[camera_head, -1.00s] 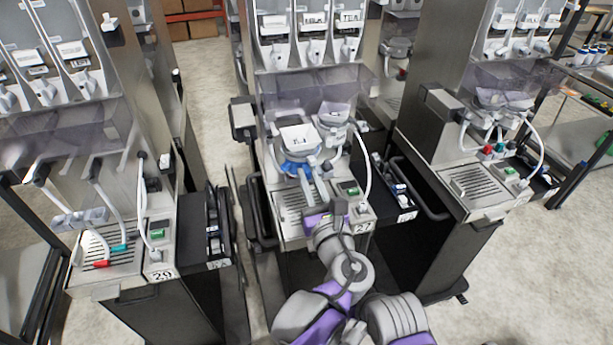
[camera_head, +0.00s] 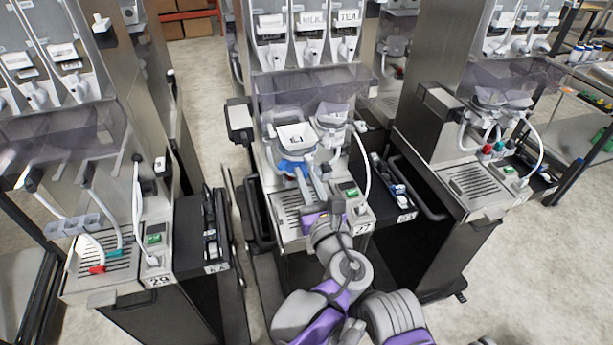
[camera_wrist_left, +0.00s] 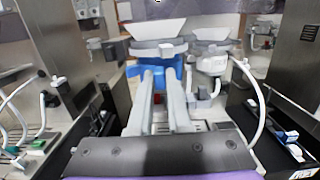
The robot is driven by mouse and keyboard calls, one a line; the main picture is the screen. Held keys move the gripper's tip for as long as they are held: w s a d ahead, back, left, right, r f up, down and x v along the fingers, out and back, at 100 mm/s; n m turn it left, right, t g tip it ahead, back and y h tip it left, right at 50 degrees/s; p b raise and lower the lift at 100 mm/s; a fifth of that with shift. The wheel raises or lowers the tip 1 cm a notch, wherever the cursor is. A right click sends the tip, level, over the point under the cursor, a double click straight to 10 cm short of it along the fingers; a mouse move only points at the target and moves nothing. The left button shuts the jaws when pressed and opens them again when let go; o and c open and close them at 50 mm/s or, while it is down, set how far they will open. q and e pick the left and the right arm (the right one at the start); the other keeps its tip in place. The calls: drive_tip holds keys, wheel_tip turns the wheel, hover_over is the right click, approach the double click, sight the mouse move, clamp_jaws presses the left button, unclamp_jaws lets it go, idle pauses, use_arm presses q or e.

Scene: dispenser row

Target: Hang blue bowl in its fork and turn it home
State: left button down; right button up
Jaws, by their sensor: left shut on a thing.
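The blue bowl (camera_head: 291,166) is at the middle dispenser, under a white square funnel top (camera_head: 296,136). In the left wrist view the blue bowl (camera_wrist_left: 178,68) shows at the tips of my fingers, with a grey collar and white top above it. My left gripper (camera_head: 304,172) reaches in from the front and is shut on the bowl; its two long fingers (camera_wrist_left: 161,82) run forward to it. The fork that takes the bowl is hidden, so I cannot tell how the bowl sits in it. My right gripper is not in view.
A second funnel bowl (camera_head: 331,122) with a white hose stands close on the right. A drip tray (camera_head: 288,205) and a green-lit panel (camera_head: 350,192) lie below. Similar dispensers stand left and right (camera_head: 482,185). Hoses hang near the bowls.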

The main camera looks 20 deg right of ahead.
sight(301, 165)
use_arm(q)
drive_tip(key=shift+w, duration=0.15)
drive_tip(key=shift+w, duration=1.8)
drive_tip(key=shift+w+a, duration=0.1)
drive_tip(key=shift+w, duration=1.4)
drive_tip(key=shift+p, duration=0.3)
drive_tip(key=shift+w, duration=1.5)
drive_tip(key=shift+w, duration=0.1)
drive_tip(key=shift+f, duration=0.1)
drive_tip(key=shift+a, duration=0.1)
